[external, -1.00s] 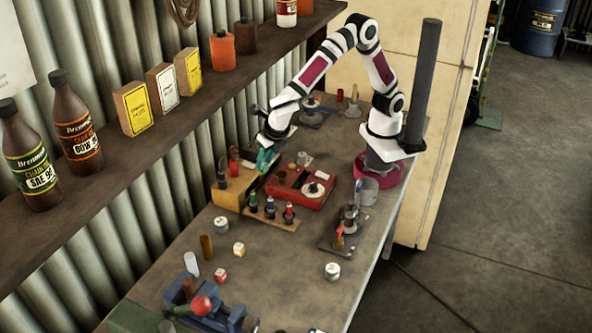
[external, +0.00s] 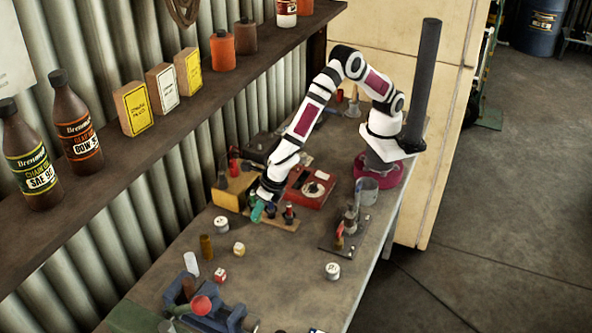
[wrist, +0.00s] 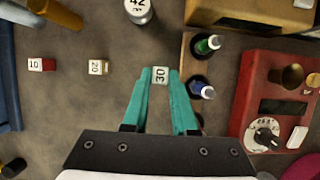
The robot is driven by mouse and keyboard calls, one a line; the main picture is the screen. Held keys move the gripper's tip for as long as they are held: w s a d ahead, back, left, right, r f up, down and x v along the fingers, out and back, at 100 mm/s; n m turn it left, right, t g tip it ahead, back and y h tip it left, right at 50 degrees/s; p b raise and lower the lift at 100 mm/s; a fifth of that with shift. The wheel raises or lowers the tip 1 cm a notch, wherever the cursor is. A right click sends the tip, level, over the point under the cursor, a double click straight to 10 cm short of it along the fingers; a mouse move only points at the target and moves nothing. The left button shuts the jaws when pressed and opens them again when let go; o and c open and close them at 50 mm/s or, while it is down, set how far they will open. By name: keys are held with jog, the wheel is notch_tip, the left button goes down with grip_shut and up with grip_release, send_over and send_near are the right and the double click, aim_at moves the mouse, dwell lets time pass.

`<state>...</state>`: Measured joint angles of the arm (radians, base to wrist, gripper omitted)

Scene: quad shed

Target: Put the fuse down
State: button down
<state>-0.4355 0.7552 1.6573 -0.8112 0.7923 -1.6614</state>
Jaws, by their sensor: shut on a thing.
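My gripper (wrist: 160,76) has teal fingers and is shut on a small pale fuse (wrist: 160,76) marked 30, held between the fingertips. In the external view my gripper (external: 257,212) is low over the bench, at the left end of the wooden rack; the fuse is too small or hidden to make out there. I cannot tell whether the fuse touches the bench. Two similar blocks lie on the bench: a pale one marked 20 (wrist: 97,67) and a red and white one marked 10 (wrist: 42,64).
The rack (external: 288,226) with coloured bottle-like pieces stands close beside my gripper. The red meter box (external: 318,196) and yellow box (external: 233,190) are behind. A round weight (external: 221,224), brass cylinder (external: 206,247) and blue vise (external: 218,310) stand toward the front.

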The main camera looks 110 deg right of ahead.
aim_at(260, 219)
notch_tip(260, 219, down, 4)
jog(key=shift+f, duration=0.1)
jog(key=c, duration=0.7)
grip_release()
